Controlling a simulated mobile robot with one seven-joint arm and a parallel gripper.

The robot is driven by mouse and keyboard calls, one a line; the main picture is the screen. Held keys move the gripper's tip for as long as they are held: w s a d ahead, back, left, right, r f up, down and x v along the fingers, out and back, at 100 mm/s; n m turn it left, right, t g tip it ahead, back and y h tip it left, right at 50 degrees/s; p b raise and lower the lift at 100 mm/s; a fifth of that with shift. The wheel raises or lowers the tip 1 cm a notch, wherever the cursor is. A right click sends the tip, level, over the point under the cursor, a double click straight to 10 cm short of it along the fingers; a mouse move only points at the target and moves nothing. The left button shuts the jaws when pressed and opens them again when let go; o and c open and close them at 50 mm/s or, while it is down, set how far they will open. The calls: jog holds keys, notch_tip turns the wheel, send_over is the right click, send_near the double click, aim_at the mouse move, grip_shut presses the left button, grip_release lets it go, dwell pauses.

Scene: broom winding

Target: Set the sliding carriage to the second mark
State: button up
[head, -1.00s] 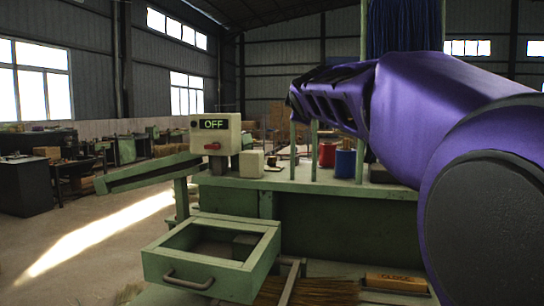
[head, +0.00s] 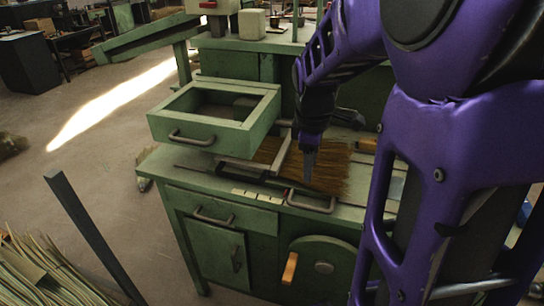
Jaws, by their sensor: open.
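My gripper (head: 309,172) points down over the front of the green workbench (head: 165,168), above the broom bristles. Its jaws are open and I see nothing between them. A light strip with small marks (head: 246,193) lies left of the handle. The marks are too small to read. From this view I cannot tell whether the gripper touches anything.
An open green drawer (head: 212,136) juts out above the bench at left. Brown broom bristles (head: 333,172) lie behind the handle. An orange-handled wheel (head: 322,268) is on the bench front. A dark post (head: 92,236) and straw bundle (head: 35,275) stand at lower left.

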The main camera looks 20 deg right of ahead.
aim_at(293, 202)
jog(key=f+b, duration=0.3)
jog(key=f, duration=0.2)
jog(key=w+d+f+b, duration=0.1)
jog(key=f+b, duration=0.3)
jog(key=f, duration=0.1)
jog(key=w+f+b, duration=0.1)
jog(key=f+b, duration=0.2)
jog(key=f, duration=0.2)
jog(key=shift+w+d+f+b, duration=0.15)
jog(key=shift+w+d+b, duration=0.05)
jog(key=shift+d+b, duration=0.2)
jog(key=shift+c, duration=0.2)
grip_shut()
dwell(0.4)
jog(key=w+a, duration=0.1)
jog(key=a, duration=0.1)
jog(key=w+a, duration=0.1)
jog(key=shift+w+a+p, duration=0.2)
jog(key=shift+a+p, duration=0.15)
jog(key=shift+p, duration=0.05)
jog(key=shift+d, duration=0.1)
